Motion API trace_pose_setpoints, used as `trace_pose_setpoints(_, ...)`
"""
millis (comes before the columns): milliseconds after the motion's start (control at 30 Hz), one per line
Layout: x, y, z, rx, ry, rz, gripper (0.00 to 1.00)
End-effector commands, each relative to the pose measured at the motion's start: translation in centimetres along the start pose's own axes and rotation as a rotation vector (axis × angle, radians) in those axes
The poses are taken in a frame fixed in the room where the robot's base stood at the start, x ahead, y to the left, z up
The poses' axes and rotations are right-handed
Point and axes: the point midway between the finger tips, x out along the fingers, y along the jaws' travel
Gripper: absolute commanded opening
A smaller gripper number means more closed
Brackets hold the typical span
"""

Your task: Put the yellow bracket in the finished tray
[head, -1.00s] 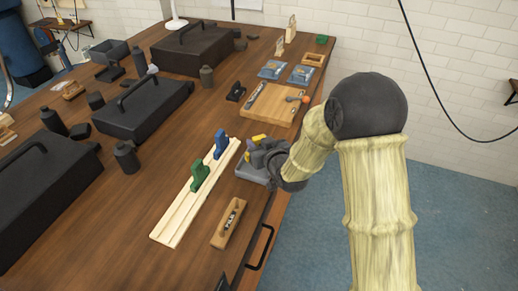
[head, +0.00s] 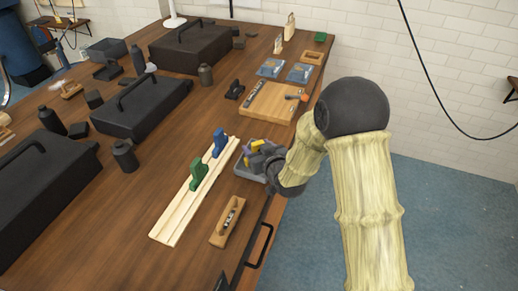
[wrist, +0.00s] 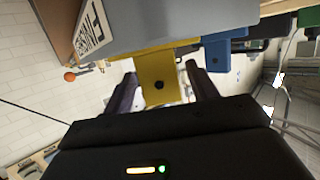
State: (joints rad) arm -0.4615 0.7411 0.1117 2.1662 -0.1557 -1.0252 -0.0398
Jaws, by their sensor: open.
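The yellow bracket (wrist: 158,82) is a flat yellow piece with a dark hole, seen between the two spread fingers of my gripper (wrist: 163,88) in the wrist view. I see a gap on both sides of it. In the head view my gripper (head: 268,160) is at the grey tray (head: 243,172) near the table's right edge. Yellow (head: 256,143) shows in that tray, partly hidden by the gripper. A grey surface (wrist: 170,20) fills the top of the wrist view. I cannot tell for certain which tray is the finished one.
A pale wooden rail (head: 180,222) with a green bracket (head: 198,174) and a blue bracket (head: 219,143) lies left of the tray. A level in a wooden block (head: 228,220) lies in front. A wooden board (head: 268,105) and two blue-grey trays (head: 270,68) (head: 300,73) are behind.

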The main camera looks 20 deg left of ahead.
Motion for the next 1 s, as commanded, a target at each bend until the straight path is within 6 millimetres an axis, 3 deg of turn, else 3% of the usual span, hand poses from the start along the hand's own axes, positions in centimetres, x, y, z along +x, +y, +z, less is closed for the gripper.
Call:
trace_pose_setpoints(267, -1.6, 0.0, -0.1, 0.000, 0.001, -0.001, 0.58)
trace_pose_setpoints(733, -10.0, 0.1, -0.1, 0.000, 0.000, 0.003, 0.58)
trace_pose_setpoints(1000, -12.1, -0.1, -0.2, 0.000, 0.001, -0.002, 0.58)
